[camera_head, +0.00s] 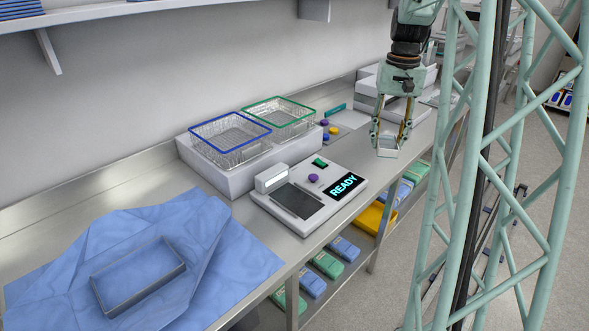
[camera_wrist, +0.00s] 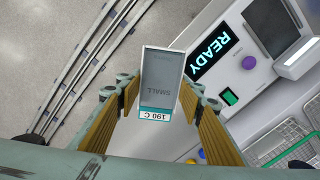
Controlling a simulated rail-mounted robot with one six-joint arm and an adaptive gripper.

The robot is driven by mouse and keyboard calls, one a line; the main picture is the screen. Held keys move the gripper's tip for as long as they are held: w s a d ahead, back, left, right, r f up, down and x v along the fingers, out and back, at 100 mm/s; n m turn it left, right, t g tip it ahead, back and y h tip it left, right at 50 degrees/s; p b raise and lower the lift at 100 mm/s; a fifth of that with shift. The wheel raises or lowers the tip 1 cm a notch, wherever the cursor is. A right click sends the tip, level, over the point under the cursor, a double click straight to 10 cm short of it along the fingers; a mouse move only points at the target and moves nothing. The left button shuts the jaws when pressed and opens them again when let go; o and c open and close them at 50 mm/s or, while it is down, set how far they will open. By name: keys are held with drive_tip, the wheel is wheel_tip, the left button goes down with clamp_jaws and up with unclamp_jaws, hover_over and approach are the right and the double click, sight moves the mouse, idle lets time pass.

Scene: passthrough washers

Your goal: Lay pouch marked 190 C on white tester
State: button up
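The pouch marked 190 C (camera_wrist: 161,80) is grey with a pale border, the word SMALL and a teal label strip. My gripper (camera_wrist: 160,100) has its fingers on both sides of the pouch and holds it by its edges. In the head view, my gripper (camera_head: 391,142) hangs near the bench's front edge, with the pouch (camera_head: 387,152) between its fingertips. The white tester (camera_head: 328,174) stands on the bench to the left of my gripper, with a dark plate, a purple knob and a lit READY display. It also shows in the wrist view (camera_wrist: 232,75). The tester's dark plate is bare.
Wire baskets with a blue rim (camera_head: 230,120) and a green rim (camera_head: 280,103) stand on a white block behind the tester. A blue cloth with a metal frame (camera_head: 140,290) lies at the left. Coloured packs (camera_head: 328,264) fill the shelf below the bench.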

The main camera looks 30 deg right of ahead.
idle(0.4)
drive_tip(key=shift+w+a+n+p, duration=0.35)
drive_tip(key=shift+a+p, duration=0.2)
drive_tip(key=shift+a, duration=0.15)
drive_tip(key=w+a+f+n+p, duration=0.1)
drive_tip(key=a+n+p, duration=0.4)
drive_tip(key=a, duration=0.9)
drive_tip(key=w+a+f+n+p, duration=0.1)
drive_tip(key=w+a+n+p, duration=0.2)
drive_tip(key=a+p, duration=0.9)
drive_tip(key=shift+a+f+n, duration=0.4)
drive_tip(key=shift+a+n, duration=0.6)
drive_tip(key=shift+n, duration=0.15)
drive_tip(key=shift+w+f, duration=0.1)
drive_tip(key=shift+f, duration=0.05)
drive_tip(key=shift+f+b, duration=1)
drive_tip(key=shift+f, duration=1.3)
drive_tip(key=shift+f+b, duration=1.5)
drive_tip(key=shift+f, duration=0.15)
